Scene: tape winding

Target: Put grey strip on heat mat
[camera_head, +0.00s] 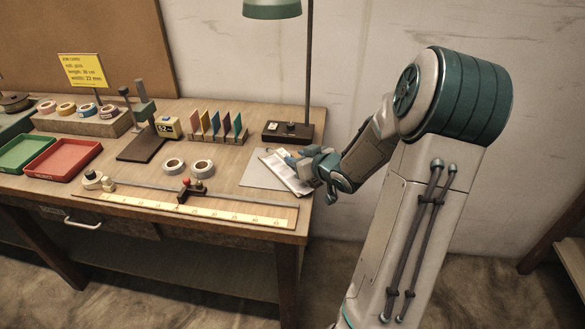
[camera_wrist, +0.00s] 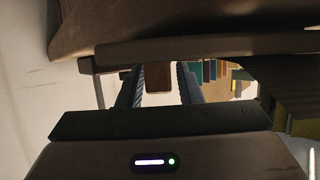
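In the head view my gripper (camera_head: 300,157) is over the back right of the bench, just above a flat grey sheet (camera_head: 254,177) that looks like the heat mat. A pale, long flat piece (camera_head: 288,176) lies slantwise over this sheet, under and beside the fingers. It may be the grey strip; I cannot tell for sure, nor whether it touches the sheet all along. In the wrist view my two fingers (camera_wrist: 160,80) stand apart, with a gap and a brown block showing between them. No strip is clearly seen between the fingers there.
A lamp base (camera_head: 288,132) stands behind the sheet. Coloured cards (camera_head: 215,124) stand in a rack to its left. Two tape rolls (camera_head: 188,166) and a long yellow ruler (camera_head: 190,208) lie left and front. Red (camera_head: 63,160) and green trays sit far left.

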